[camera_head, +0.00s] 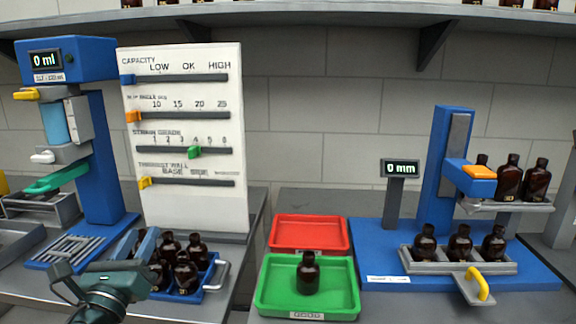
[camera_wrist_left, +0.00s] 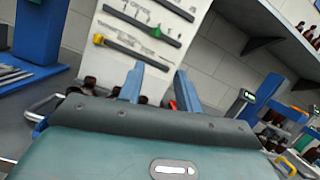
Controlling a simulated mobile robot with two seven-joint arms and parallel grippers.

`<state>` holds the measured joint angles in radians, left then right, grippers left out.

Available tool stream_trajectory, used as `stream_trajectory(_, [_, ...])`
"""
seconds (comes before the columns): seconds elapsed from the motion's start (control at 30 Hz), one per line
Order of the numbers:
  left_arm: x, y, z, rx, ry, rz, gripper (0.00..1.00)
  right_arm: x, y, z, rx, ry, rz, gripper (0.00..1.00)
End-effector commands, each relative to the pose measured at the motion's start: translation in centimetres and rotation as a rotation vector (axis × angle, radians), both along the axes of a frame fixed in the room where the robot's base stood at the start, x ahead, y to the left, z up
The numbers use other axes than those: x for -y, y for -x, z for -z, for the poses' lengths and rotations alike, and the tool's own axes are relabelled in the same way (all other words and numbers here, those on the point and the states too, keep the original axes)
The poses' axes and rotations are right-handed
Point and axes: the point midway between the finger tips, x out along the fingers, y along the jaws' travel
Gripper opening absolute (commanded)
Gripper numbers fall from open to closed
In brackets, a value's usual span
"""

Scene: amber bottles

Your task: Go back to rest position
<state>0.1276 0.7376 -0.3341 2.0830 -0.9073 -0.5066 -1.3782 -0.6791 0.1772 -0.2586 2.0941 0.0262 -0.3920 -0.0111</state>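My left gripper (camera_head: 135,245) comes in at the bottom left of the head view, in front of the blue crate (camera_head: 214,284). In the left wrist view its two blue fingers (camera_wrist_left: 160,90) stand apart with nothing visible between them. The crate holds several dark amber bottles (camera_head: 186,272), partly hidden by my arm. One amber bottle (camera_head: 308,273) stands upright in the green tray (camera_head: 335,302). My right gripper is not in view.
A red tray (camera_head: 308,233) lies empty behind the green one. The blue station (camera_head: 370,260) at right has bottles in a lower rack (camera_head: 510,268) and on a raised shelf. A white slider panel (camera_head: 185,205) and a blue dispenser (camera_head: 103,160) stand at left.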

Motion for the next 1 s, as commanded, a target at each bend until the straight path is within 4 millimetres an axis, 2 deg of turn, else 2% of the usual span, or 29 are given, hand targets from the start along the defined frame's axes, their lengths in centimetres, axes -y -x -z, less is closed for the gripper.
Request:
stream_trajectory(0.03, [0.6, 0.5, 2.8, -0.085, 0.151, 0.038, 0.35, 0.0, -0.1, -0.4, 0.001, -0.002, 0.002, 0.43])
stream_trajectory(0.17, [2.2, 2.3, 9.5, -0.287, 0.582, 0.108, 0.35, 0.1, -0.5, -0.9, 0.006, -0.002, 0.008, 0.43])
stream_trajectory(0.27, [3.9, 4.9, 15.2, -0.453, 0.983, 0.121, 0.35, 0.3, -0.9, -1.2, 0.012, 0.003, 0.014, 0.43])
stream_trajectory(0.4, [7.0, 10.7, 23.0, -0.656, 1.663, 0.039, 0.35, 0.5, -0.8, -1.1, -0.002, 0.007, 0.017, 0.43])
stream_trajectory(0.5, [9.2, 15.2, 26.9, -0.723, 2.124, -0.087, 0.35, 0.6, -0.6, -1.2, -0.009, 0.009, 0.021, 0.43])
stream_trajectory(0.6, [10.9, 18.9, 29.4, -0.720, 2.488, -0.226, 0.35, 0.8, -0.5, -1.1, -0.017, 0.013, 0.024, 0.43])
stream_trajectory(0.7, [11.9, 21.3, 30.6, -0.689, 2.718, -0.332, 0.35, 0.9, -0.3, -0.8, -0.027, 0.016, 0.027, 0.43])
stream_trajectory(0.8, [12.4, 22.3, 31.2, -0.664, 2.823, -0.384, 0.35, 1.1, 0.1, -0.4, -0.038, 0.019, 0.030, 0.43])
stream_trajectory(1.0, [12.4, 22.4, 31.3, -0.660, 2.841, -0.392, 0.35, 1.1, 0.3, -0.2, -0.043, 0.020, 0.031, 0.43])
